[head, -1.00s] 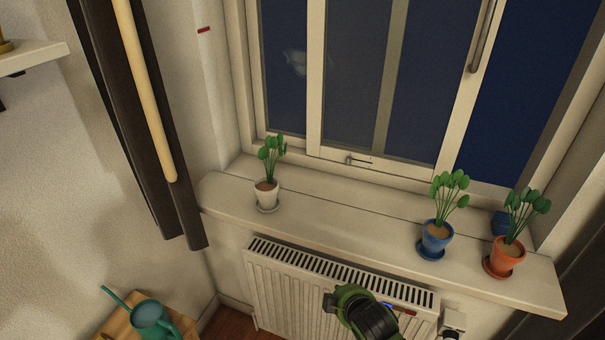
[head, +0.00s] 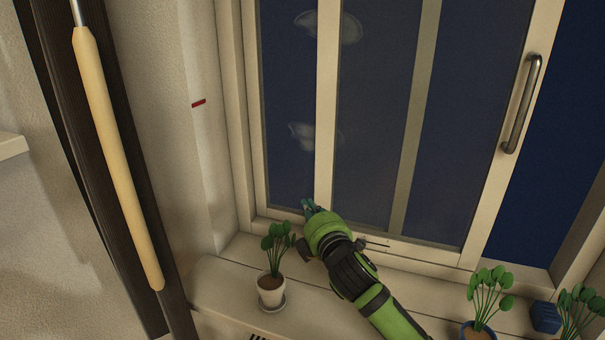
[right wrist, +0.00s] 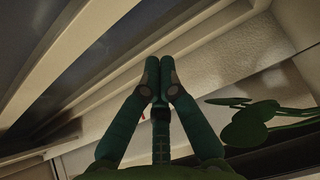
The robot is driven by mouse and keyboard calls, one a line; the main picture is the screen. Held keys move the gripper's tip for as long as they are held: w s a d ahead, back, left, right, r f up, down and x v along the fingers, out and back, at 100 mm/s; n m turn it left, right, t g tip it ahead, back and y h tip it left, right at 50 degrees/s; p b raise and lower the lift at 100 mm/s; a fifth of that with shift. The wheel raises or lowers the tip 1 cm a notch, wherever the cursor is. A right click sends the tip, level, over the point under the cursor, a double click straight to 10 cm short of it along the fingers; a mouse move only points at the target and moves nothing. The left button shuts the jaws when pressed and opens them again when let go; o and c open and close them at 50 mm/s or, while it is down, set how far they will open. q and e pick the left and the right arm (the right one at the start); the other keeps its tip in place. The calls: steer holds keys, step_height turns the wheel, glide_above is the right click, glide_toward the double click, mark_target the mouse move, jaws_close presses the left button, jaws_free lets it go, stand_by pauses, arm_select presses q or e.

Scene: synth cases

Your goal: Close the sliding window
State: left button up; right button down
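The sliding window's pale sash (head: 512,130) has a metal bar handle (head: 522,105) on its right upright. To the right of that upright a dark blue strip (head: 552,130) shows with no sash over it. My right gripper (head: 309,205) is at the lower left of the window, near the foot of a pale upright (head: 325,100) and well left of the handle. In the right wrist view its fingers (right wrist: 163,72) are together with nothing between them. Whether it touches the frame I cannot tell. My left gripper is out of view.
A plant in a white pot (head: 272,291) stands on the sill close to my right gripper. Plants in a blue pot (head: 478,332) and another pot, and a dark blue object (head: 545,317), are at the right. A wooden-gripped pole (head: 118,160) hangs at the left.

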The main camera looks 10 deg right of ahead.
arm_select(q)
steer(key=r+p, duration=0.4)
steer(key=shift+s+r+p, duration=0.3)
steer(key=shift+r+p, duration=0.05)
steer(key=shift+p, duration=0.05)
arm_select(e)
steer(key=shift+n, duration=0.4)
steer(key=w, duration=0.3)
steer(key=w+d+r, duration=0.1)
steer(key=w, duration=0.2)
steer(key=w+d, duration=0.1)
steer(key=w, duration=0.2)
steer(key=shift+d+r, duration=0.15)
steer(key=shift+d, duration=0.1)
